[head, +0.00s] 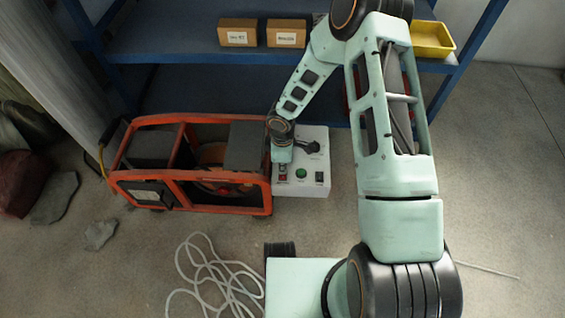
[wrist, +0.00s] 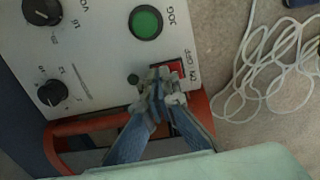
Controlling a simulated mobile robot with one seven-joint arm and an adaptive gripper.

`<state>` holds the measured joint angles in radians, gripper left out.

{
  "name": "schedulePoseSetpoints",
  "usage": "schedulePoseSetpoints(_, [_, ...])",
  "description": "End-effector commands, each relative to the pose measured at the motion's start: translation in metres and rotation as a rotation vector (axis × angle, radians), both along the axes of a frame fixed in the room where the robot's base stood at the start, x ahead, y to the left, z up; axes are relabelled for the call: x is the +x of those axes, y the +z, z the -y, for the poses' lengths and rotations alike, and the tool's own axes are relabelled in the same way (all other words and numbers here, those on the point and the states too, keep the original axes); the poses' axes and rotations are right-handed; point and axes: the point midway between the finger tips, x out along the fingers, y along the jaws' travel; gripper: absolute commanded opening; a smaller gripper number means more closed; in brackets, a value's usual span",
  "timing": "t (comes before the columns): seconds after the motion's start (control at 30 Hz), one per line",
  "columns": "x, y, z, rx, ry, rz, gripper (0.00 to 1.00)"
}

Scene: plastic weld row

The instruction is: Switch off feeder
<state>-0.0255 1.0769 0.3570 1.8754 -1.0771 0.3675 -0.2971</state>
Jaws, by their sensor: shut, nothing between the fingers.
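The feeder's white control box (head: 310,187) stands on the floor against an orange-framed machine (head: 190,204). In the wrist view its white panel (wrist: 100,60) carries a red rocker switch (wrist: 177,72) with small lettering beside it, partly hidden by my fingertips. A round green button (wrist: 145,22) marked JOG and two black knobs, one upper (wrist: 42,10) and one lower (wrist: 52,92), are on the same panel. My gripper (wrist: 160,88) is shut and empty, its tips over the edge of the red switch. I cannot tell whether they touch it or which way it is tipped. In the head view my gripper (head: 282,163) is above the box's left side.
A blue shelf (head: 180,52) stands behind, with two cardboard boxes (head: 237,33) and a yellow bin (head: 432,39). A loose white cord (head: 212,272) lies on the floor in front. Grey stones (head: 55,195) lie at left. The floor at right is mostly clear.

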Motion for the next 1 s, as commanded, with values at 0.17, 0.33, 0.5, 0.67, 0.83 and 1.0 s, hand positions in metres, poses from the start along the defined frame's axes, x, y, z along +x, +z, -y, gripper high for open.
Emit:
schedulePoseSetpoints(0.17, [-0.001, -0.002, 0.000, 0.000, 0.001, 0.000, 0.00])
schedulePoseSetpoints(0.33, [-0.006, -0.002, -0.001, 0.000, 0.003, 0.000, 0.00])
schedulePoseSetpoints(0.5, [-0.014, -0.002, -0.001, 0.000, 0.003, 0.000, 0.00])
schedulePoseSetpoints(0.67, [-0.017, 0.000, -0.001, -0.001, 0.001, 0.000, 0.00])
schedulePoseSetpoints(0.83, [-0.016, 0.000, -0.001, 0.000, 0.001, 0.000, 0.00])
schedulePoseSetpoints(1.0, [-0.016, 0.007, -0.002, 0.000, 0.001, 0.002, 0.00])
